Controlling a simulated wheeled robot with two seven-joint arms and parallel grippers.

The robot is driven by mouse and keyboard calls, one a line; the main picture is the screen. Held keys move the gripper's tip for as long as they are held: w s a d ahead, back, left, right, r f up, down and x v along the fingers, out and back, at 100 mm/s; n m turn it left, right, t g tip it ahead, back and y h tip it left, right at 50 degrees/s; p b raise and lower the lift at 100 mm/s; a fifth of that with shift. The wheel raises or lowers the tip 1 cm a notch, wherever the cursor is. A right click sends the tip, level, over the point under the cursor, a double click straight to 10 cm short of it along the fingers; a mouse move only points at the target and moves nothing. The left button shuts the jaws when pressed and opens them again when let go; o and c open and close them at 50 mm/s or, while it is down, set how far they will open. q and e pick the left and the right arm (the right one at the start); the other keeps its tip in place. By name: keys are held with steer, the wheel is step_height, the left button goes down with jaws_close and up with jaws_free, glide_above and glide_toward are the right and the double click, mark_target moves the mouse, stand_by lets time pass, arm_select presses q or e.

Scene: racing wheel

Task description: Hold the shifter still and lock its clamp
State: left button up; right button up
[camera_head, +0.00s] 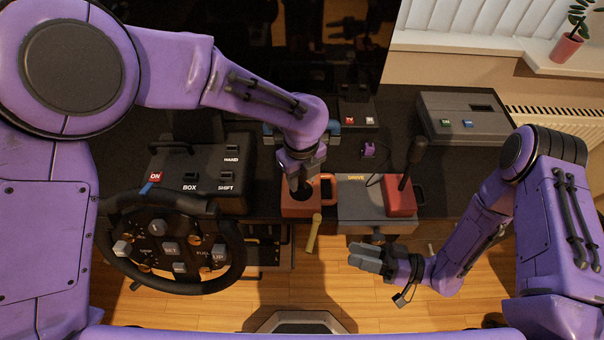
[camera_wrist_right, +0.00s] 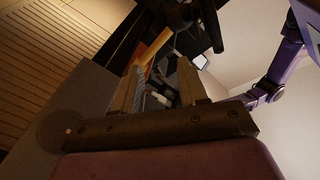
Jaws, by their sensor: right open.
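My left gripper (camera_head: 300,186) reaches down onto this block from above. The arm hides its fingertips, so I cannot tell how they close. My right gripper (camera_head: 368,257) is open and empty, low in front of the desk, right of the yellowish lever and apart from it. In the right wrist view, the lever (camera_wrist_right: 156,47) shows beyond the open fingers (camera_wrist_right: 160,88).
A steering wheel (camera_head: 170,245) and a black switch box (camera_head: 205,170) stand at left. Right of the red block is a grey drawer box (camera_head: 365,200), with a black stick on a red base (camera_head: 399,197). A grey unit (camera_head: 465,117) stands behind. The floor in front is mostly clear.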

arm_select(q)
jaws_close()
arm_select(e)
steer(key=shift+m, duration=0.7)
steer(key=s+f, duration=0.1)
steer(key=s, duration=0.1)
steer(key=s+f, duration=0.1)
steer(key=s, duration=0.1)
steer(key=shift+a+f, duration=0.2)
steer(key=s+a+m+t, duration=0.4)
steer(key=s+a+m, duration=0.3)
steer(key=s+a, duration=0.2)
step_height(320, 180, up, 3)
steer(key=s+a+m+t+h, duration=0.1)
steer(key=a+m+t+h, duration=0.1)
steer(key=a+m+t, duration=0.15)
steer(key=m+t+h, duration=0.4)
steer(key=m+h, duration=0.3)
steer(key=h, duration=0.7)
glide_toward(313, 235)
steer(key=s, duration=0.2)
steer(key=shift+n+g, duration=0.25)
steer(key=shift+n, duration=0.2)
steer(key=x, duration=1.2)
steer(key=shift+w+a+f, duration=0.15)
steer(key=shift+a+f, duration=0.05)
jaws_close()
